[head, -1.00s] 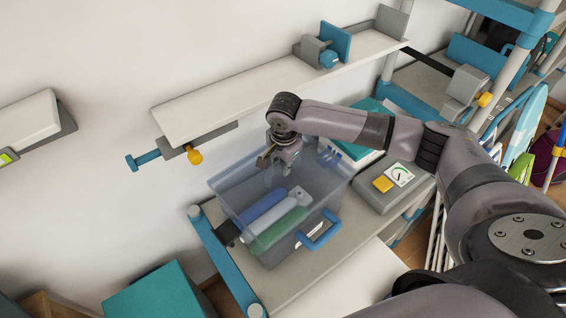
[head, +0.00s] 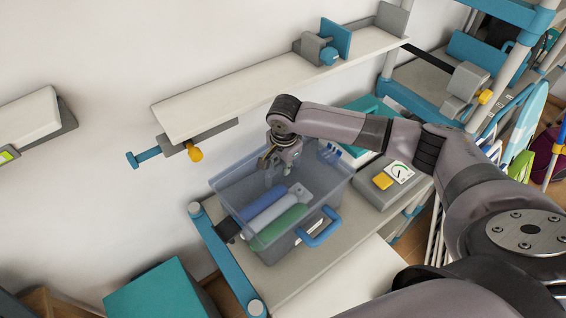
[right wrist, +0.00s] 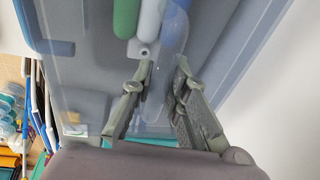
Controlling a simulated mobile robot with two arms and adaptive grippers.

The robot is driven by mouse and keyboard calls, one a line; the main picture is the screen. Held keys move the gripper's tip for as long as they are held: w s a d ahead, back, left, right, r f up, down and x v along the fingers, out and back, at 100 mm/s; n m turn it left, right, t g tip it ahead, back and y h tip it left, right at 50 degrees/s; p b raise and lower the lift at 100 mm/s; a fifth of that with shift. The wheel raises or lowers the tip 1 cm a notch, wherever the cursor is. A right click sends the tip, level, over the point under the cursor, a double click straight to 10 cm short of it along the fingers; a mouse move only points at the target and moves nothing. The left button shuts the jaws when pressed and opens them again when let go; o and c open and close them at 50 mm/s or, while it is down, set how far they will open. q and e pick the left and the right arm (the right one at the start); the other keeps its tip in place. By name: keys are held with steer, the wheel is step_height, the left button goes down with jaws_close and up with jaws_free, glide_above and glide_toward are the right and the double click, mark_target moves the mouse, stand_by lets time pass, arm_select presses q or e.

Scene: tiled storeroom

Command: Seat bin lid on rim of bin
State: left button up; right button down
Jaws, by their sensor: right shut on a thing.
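The grey-blue bin (head: 278,248) stands on a pale shelf board, with a blue handle (head: 322,229) on its near side. Blue, white and green rolls lie inside. The see-through bin lid (head: 233,183) shows faintly over the bin; its edges blend with the rim, so I cannot tell whether it touches all round. My right gripper (head: 276,172) is over the back part of the bin, pointing down, shut on the lid. In the right wrist view its fingers (right wrist: 161,80) stand apart, and the part between them is hard to make out. My left gripper is not in view.
A grey box with a dial (head: 378,192) stands just right of the bin. A wall shelf (head: 250,92) runs behind and above, with a yellow-knobbed clamp (head: 194,154) at its left end. A teal box (head: 160,292) is at the lower left. The board front right is clear.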

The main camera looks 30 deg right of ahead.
mark_target(284, 181)
steer(key=shift+f, duration=0.75)
steer(key=c, duration=1.5)
jaws_free()
steer(key=r, duration=0.4)
steer(key=s+r, duration=0.1)
steer(key=r, duration=0.3)
steer(key=s+r, duration=0.1)
steer(key=r, duration=0.3)
steer(key=shift+a, duration=0.35)
steer(key=shift+f, duration=0.15)
